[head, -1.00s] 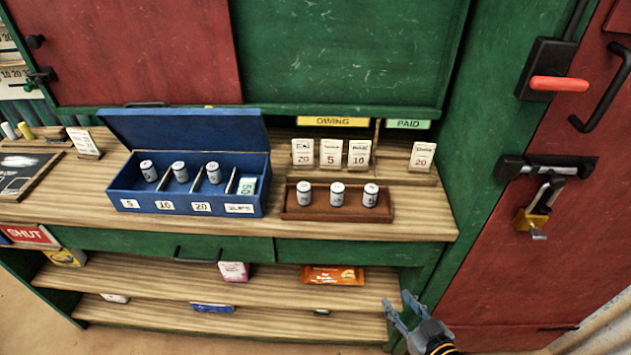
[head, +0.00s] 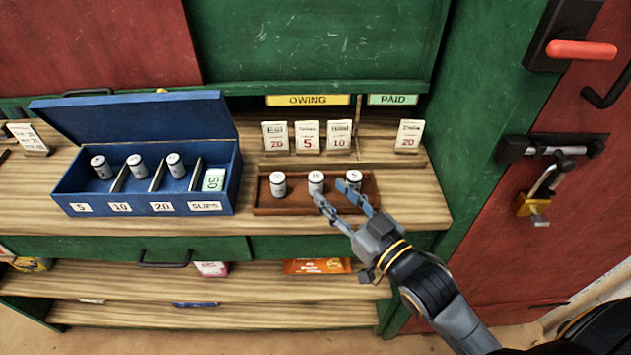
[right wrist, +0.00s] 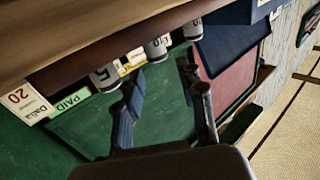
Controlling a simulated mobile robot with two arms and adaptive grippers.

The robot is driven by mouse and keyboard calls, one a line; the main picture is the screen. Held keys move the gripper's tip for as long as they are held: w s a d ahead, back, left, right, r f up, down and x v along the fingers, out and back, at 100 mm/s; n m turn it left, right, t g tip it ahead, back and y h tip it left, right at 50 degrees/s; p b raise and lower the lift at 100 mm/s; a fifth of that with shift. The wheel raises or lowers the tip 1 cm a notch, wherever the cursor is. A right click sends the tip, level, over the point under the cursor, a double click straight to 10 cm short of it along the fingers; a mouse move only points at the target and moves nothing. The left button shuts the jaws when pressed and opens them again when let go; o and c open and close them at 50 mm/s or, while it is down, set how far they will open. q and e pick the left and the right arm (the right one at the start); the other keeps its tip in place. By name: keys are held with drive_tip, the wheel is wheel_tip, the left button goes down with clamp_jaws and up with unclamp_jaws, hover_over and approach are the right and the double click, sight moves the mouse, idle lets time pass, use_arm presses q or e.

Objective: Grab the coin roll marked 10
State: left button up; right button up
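Three white coin rolls stand upright in a small brown tray (head: 300,208) on the counter. The middle roll (head: 316,179) appears marked 10, and its 10 also shows in the right wrist view (right wrist: 157,49). The right roll (head: 354,177) appears marked 5; the left roll's (head: 278,183) mark is too small to read. My right gripper (head: 338,195) is open and empty at the tray's front edge, its fingers pointing at the middle and right rolls. The fingers partly cover those rolls' lower parts. In the right wrist view its open fingers (right wrist: 160,85) show below the rolls. My left gripper is out of view.
An open blue box (head: 140,190) left of the tray has compartments labelled 5, 10, 20 and SLIPS, with three more rolls inside. Upright price cards (head: 308,138) stand behind the tray. Bare counter (head: 415,205) lies to the right.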

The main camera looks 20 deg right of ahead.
sight(320, 182)
drive_tip(key=shift+f+p+x, duration=0.1)
drive_tip(key=shift+p+x, duration=0.1)
drive_tip(key=shift+x, duration=1.45)
drive_tip(key=shift+f+p+x, duration=0.15)
drive_tip(key=shift+x, duration=1.5)
drive_tip(key=shift+d, duration=0.15)
drive_tip(key=shift+c, duration=0.2)
clamp_jaws()
